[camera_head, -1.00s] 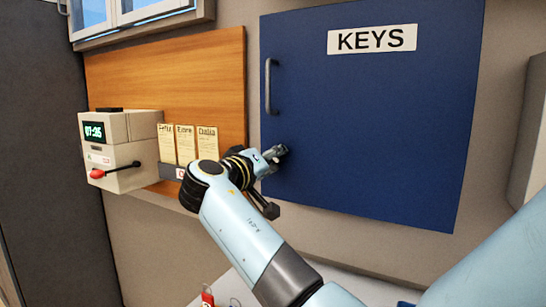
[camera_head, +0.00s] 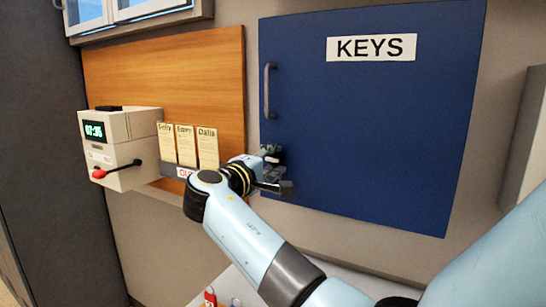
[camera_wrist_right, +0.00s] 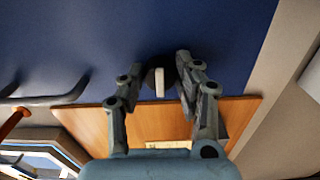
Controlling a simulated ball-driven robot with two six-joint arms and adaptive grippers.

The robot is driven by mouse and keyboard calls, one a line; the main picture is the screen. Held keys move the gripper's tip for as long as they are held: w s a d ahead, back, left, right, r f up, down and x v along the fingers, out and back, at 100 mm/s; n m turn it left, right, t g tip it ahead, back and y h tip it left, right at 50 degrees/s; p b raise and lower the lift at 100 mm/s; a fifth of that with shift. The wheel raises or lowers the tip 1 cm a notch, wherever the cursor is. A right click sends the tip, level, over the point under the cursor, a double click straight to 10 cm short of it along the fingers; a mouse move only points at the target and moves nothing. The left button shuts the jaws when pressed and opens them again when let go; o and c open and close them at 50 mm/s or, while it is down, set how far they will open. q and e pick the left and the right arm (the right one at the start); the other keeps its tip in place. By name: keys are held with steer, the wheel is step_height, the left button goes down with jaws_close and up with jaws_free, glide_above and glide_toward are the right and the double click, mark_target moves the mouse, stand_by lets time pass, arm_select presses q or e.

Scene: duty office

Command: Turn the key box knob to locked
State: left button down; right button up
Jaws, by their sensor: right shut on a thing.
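The blue key box (camera_head: 375,130) hangs on the wall with its door closed and a KEYS label (camera_head: 371,47) near the top. My right gripper (camera_head: 272,153) is at the lower left of the door, below the door handle (camera_head: 266,91). In the right wrist view, the knob (camera_wrist_right: 159,82) is a dark round piece with a pale bar across it. My right gripper (camera_wrist_right: 163,80) has one finger on each side of the knob and is shut on it. In the head view the gripper mostly hides the knob. My left gripper is not in view.
Several name cards (camera_head: 186,145) stand in a rack before the board. A grey box (camera_head: 527,140) is on the wall at the right.

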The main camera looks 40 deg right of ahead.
steer(key=shift+n, duration=0.3)
steer(key=o, duration=1.1)
steer(key=shift+w, duration=0.1)
steer(key=shift+o, duration=0.2)
